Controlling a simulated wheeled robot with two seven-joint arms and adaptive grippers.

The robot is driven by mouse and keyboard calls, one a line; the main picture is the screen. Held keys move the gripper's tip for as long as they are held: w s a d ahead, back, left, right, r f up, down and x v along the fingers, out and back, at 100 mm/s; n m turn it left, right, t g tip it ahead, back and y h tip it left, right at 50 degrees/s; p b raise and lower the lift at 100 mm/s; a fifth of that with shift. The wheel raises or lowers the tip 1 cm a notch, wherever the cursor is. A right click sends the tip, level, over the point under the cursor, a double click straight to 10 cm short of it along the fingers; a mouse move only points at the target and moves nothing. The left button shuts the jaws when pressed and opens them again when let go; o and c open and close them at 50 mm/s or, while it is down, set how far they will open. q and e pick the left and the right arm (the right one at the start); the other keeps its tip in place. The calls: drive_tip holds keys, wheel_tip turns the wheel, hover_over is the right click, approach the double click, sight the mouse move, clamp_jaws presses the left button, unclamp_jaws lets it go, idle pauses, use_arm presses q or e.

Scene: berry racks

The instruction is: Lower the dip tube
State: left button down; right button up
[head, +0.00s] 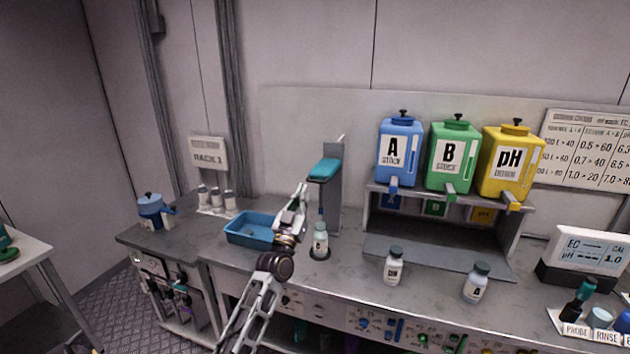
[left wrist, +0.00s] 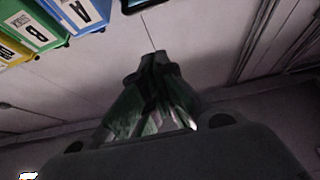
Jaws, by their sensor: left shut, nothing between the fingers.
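A grey upright stand (head: 333,205) carries a teal head (head: 325,169), with a pale stick rising at its top. A thin dark blue tube (head: 321,203) shows below the head, and a small labelled bottle (head: 320,243) stands upright under it on a dark round base. I cannot tell whether the tube reaches into the bottle. My left gripper (head: 303,188) points up, just left of the teal head and tube; I cannot tell if it touches them. In the left wrist view its fingers (left wrist: 155,62) are together and empty, with a dark, teal-edged thing (left wrist: 137,5) beyond them.
A blue tray (head: 237,235) lies left of my arm. Blue, green and yellow tanks (head: 453,158) stand on a shelf at right, with two bottles (head: 394,265) (head: 477,283) in front. A meter (head: 583,257) sits far right. The bench between tray and bottles is partly clear.

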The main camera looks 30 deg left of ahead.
use_arm(q)
drive_tip(key=shift+w+r, duration=0.1)
drive_tip(key=shift+r, duration=0.05)
idle(0.3)
drive_tip(key=shift+p+x, duration=1.45)
drive_tip(key=shift+x, duration=3.55)
drive_tip(key=shift+w+a+f, duration=0.1)
drive_tip(key=shift+f, duration=0.9)
drive_tip(key=shift+w+a+f, duration=0.1)
drive_tip(key=shift+w+f, duration=0.05)
drive_tip(key=shift+f, duration=0.9)
use_arm(e)
drive_tip(key=shift+r, duration=1.65)
use_arm(q)
drive_tip(key=shift+f, duration=0.1)
use_arm(e)
drive_tip(key=shift+f, duration=0.1)
use_arm(q)
wheel_tip(320, 180, down, 17)
drive_tip(key=b, duration=1)
use_arm(e)
wheel_tip(320, 180, down, 11)
drive_tip(key=w+d, duration=0.1)
drive_tip(key=d, duration=0.1)
drive_tip(key=shift+r, duration=0.2)
drive_tip(key=shift+r, duration=0.1)
